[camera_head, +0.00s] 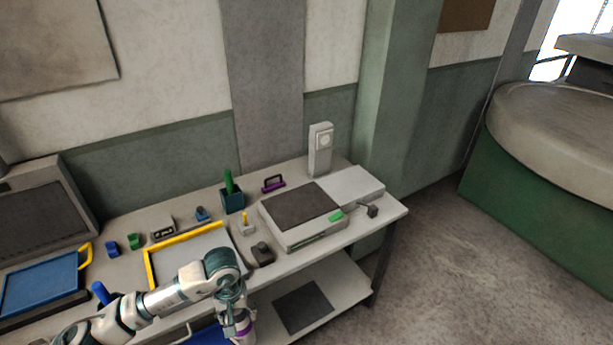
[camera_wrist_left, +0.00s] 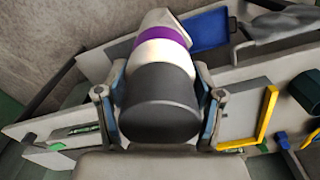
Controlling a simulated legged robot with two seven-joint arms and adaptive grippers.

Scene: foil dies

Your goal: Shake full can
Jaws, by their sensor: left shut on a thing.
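A can (camera_wrist_left: 163,75) with a dark grey end, a white body and a purple band fills the middle of the left wrist view. My left gripper (camera_wrist_left: 160,110) is shut on it, one finger on each side. In the head view my left gripper (camera_head: 238,322) hangs at the front edge of the table, and the purple band of the can (camera_head: 244,328) shows just beside it. The lower part of the can is cut off by the picture's bottom edge. My right gripper is not in view.
The table (camera_head: 390,208) holds a yellow-framed tray (camera_head: 149,270), a flat grey device (camera_head: 305,236), a green-topped holder (camera_head: 232,200), a purple handle (camera_head: 273,184) and a white upright box (camera_head: 320,150). A lower shelf (camera_head: 345,280) lies below. Open floor is at the right.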

